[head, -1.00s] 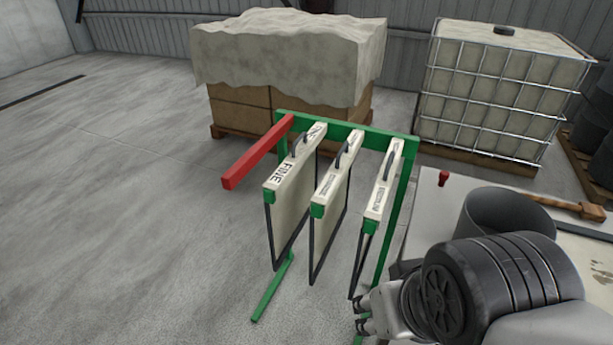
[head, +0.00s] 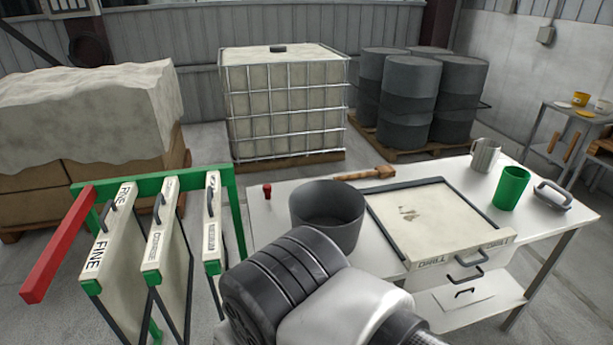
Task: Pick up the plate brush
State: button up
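A low grey object with a dark arched handle (head: 553,195) lies at the right end of the white table (head: 285,225). It may be the plate brush, but its underside is hidden and I cannot tell for sure. A wooden tool with a handle and a thicker head (head: 366,174) lies along the table's back edge and looks more like a mallet. My arm fills the bottom middle of the head view, in front of the table. My gripper's fingers are not visible.
A green rack (head: 230,190) with a protruding red bar (head: 55,247) holds upright plates at left.

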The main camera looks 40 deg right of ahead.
aim_at(545, 193)
jog(key=z, duration=3.05)
